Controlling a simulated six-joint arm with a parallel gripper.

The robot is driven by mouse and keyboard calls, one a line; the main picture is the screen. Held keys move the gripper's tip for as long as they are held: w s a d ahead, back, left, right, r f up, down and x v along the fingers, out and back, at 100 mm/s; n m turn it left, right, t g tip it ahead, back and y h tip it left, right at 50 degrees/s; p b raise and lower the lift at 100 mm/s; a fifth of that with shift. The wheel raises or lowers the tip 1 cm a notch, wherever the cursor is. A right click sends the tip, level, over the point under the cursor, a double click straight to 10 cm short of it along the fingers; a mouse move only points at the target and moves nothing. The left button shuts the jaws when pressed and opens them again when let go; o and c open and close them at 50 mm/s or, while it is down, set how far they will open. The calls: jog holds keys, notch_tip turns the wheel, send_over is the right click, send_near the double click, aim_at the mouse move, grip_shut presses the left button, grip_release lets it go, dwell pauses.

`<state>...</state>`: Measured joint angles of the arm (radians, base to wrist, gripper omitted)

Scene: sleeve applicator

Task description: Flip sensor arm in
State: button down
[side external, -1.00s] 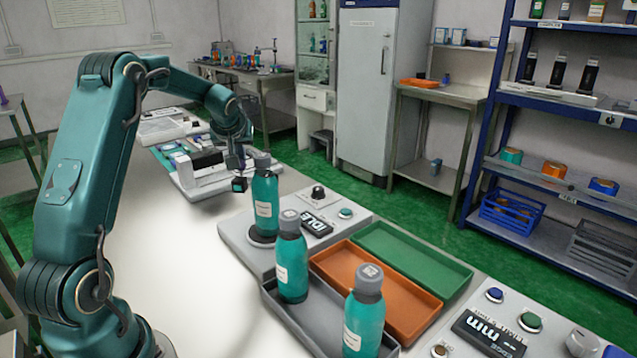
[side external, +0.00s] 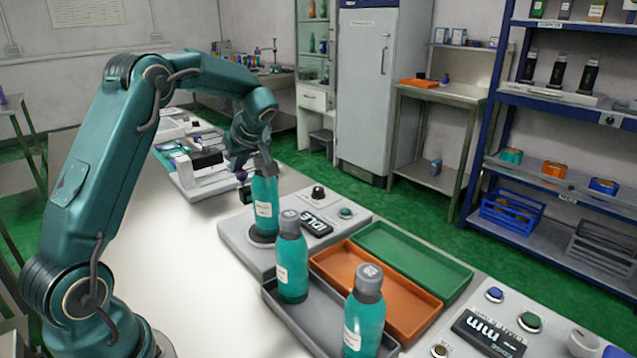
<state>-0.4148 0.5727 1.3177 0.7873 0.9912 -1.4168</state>
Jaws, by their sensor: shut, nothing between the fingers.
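My gripper (side external: 240,172) points down just left of the teal bottle with a grey cap (side external: 265,207); it is shut and seems to hold nothing. The bottle stands upright on a round dark seat of the grey station (side external: 234,232), whose display (side external: 316,224) reads IDLE. A small dark part (side external: 245,194) shows beside the bottle's left edge, just below my gripper. It may be the sensor arm, but it is too small to tell. Whether my gripper touches it or the bottle cannot be told.
Two more teal bottles (side external: 291,262) (side external: 364,317) stand in the grey tray (side external: 300,318). An orange tray (side external: 390,295) and a green tray (side external: 420,262) lie beside it. A white device (side external: 200,180) stands behind my gripper. The white tabletop (side external: 170,260) is clear at left.

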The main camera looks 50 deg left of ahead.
jog(key=shift+d+n+g, duration=0.4)
jog(key=shift+n+g, duration=0.4)
jog(key=shift+n, duration=0.3)
jog(key=shift+v, duration=2.55)
